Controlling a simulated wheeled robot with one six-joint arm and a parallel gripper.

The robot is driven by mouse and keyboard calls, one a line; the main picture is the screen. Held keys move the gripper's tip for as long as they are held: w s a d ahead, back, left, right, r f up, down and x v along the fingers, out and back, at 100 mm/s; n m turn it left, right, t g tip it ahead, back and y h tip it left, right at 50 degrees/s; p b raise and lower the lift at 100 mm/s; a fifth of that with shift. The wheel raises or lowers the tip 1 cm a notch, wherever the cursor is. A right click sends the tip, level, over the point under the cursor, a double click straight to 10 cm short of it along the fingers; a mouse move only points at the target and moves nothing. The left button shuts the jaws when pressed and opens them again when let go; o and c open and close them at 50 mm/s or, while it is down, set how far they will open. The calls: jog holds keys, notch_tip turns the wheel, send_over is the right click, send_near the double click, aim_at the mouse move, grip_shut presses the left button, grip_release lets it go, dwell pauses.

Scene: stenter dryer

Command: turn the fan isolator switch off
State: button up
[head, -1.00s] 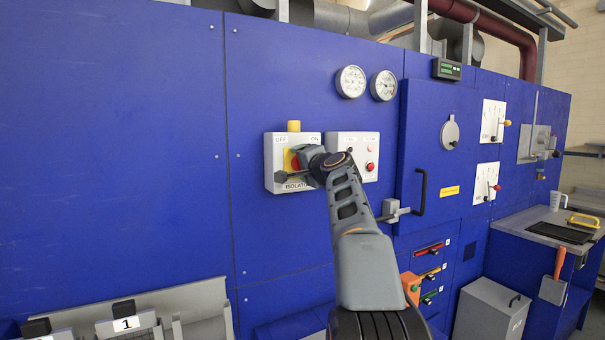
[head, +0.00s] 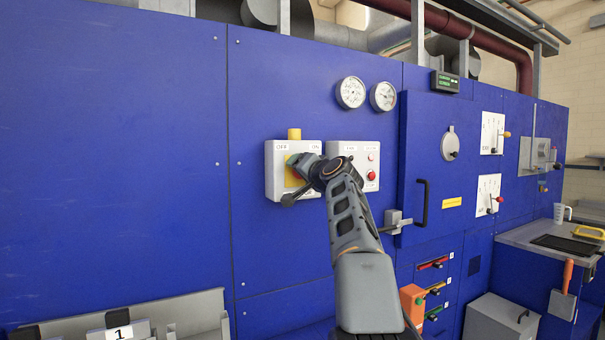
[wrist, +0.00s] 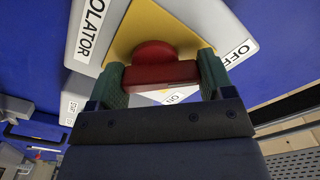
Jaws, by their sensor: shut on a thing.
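The fan isolator is a light grey box (head: 276,172) on the blue panel, labelled OFF at upper left and ON at upper right. A yellow plate (wrist: 126,38) on its face carries a red switch knob (wrist: 160,70). In the wrist view my gripper (wrist: 161,78) has its two green-padded fingers on either side of the knob's red bar, shut on it. The box's ISOLATOR and OFF labels show turned in that view.
A grey control box (head: 346,149) with red buttons is close to the right of the isolator. Two round gauges (head: 351,92) sit above. A door handle (head: 421,203) and latch (head: 393,221) project at right. The panel left of the isolator is clear.

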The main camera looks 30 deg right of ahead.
jog(key=o, duration=0.9)
jog(key=s+b, duration=0.1)
jog(key=s, duration=0.3)
jog(key=s+a+b, duration=0.1)
jog(key=s+b, duration=0.1)
jog(key=s, duration=0.3)
jog(key=s+b, duration=0.1)
jog(key=s, duration=0.3)
jog(key=shift+s+a, duration=0.35)
jog(key=shift+a, duration=0.05)
